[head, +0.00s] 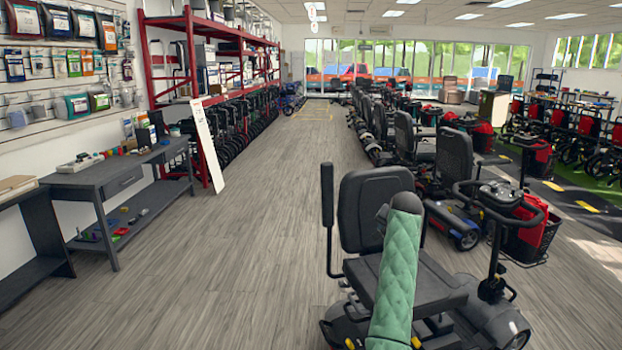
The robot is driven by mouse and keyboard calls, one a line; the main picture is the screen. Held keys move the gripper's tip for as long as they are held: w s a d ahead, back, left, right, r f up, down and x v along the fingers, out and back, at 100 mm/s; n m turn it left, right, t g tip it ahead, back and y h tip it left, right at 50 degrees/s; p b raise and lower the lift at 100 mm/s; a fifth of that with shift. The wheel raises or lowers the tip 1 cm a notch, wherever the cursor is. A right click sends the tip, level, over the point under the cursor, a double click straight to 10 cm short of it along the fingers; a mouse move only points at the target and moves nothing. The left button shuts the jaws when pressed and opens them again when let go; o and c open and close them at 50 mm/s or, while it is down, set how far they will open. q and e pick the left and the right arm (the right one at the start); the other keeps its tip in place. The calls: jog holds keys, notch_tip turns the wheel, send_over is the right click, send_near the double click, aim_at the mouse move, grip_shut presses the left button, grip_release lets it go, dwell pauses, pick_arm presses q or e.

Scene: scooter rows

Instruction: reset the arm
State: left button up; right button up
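Neither of my grippers shows in the head view, and I can make out no arm of mine for certain.
A mobility scooter (490,290) stands close at the lower right, with a row of scooters behind it. A grey workbench (110,185), a leaning white board (207,145) and red shelving (190,50) line the left. The wood floor (240,220) between is clear.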

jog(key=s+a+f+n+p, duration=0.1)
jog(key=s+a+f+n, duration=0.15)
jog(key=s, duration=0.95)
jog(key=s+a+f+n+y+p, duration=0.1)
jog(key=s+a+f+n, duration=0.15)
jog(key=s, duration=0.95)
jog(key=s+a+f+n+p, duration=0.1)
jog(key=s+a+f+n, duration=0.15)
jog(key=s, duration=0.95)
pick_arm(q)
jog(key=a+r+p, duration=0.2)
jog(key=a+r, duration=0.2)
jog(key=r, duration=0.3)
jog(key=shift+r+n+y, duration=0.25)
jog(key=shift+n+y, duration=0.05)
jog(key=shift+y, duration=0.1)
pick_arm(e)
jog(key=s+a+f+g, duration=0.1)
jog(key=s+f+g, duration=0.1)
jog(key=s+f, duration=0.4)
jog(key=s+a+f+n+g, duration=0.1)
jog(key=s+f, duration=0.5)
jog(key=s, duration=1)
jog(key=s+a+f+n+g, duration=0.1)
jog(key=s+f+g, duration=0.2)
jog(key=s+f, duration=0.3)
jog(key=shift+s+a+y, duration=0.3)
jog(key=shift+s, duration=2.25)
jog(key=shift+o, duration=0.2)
